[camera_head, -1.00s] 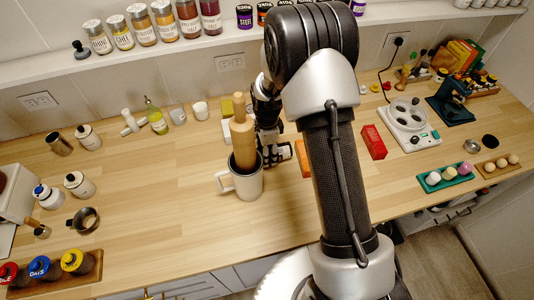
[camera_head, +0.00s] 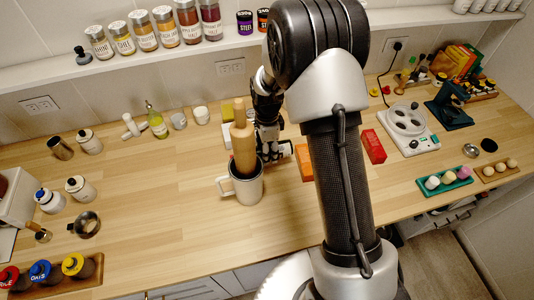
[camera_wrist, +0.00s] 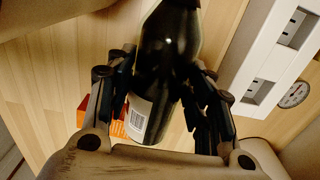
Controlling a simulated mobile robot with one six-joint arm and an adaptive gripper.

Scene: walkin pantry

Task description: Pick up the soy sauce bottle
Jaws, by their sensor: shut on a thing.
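The soy sauce bottle, a dark glossy bottle with a white barcode label (camera_wrist: 172,50), stands between my fingers in the wrist view. My gripper (camera_wrist: 160,100) is shut on it, one finger on each side. The bottle's top runs out of the upper edge of that view. In the head view my gripper (camera_head: 272,150) is low over the counter, just behind and right of a white mug. I cannot make out the bottle in the head view, where the gripper, mug and arm block the sight.
The white mug (camera_head: 246,188) holding a wooden rolling pin (camera_head: 242,140) stands close in front of my gripper. An orange block (camera_head: 303,162) and a red box (camera_head: 373,147) lie to the right. A jar shelf (camera_head: 100,62) runs above. The counter's left middle is clear.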

